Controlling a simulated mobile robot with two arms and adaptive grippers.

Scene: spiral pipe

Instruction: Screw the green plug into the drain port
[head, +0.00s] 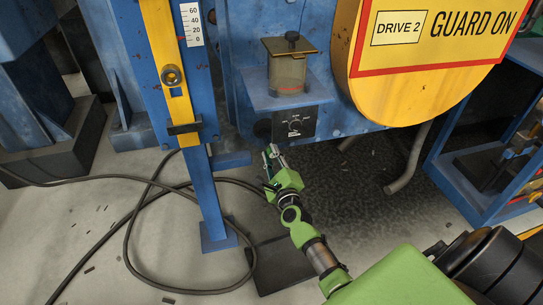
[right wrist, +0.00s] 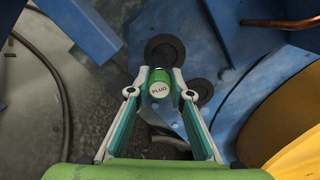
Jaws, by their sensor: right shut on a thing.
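The green plug (right wrist: 160,90), with a pale face marked PLUG, sits between the fingertips of my right gripper (right wrist: 160,73) in the right wrist view. The gripper is shut on it. In the head view my right gripper (head: 271,153) is just below the blue machine; the plug is hard to make out there. Beyond the plug in the right wrist view is a dark round fitting (right wrist: 165,48) on the blue machine, possibly the drain port. A second dark disc (right wrist: 202,92) lies to its right. I cannot tell whether the plug touches either. My left gripper is not in view.
A blue post (head: 206,190) stands to the left, with a black cable (head: 128,235) looped on the floor. A yellow guard (head: 425,85) bulges out at right.

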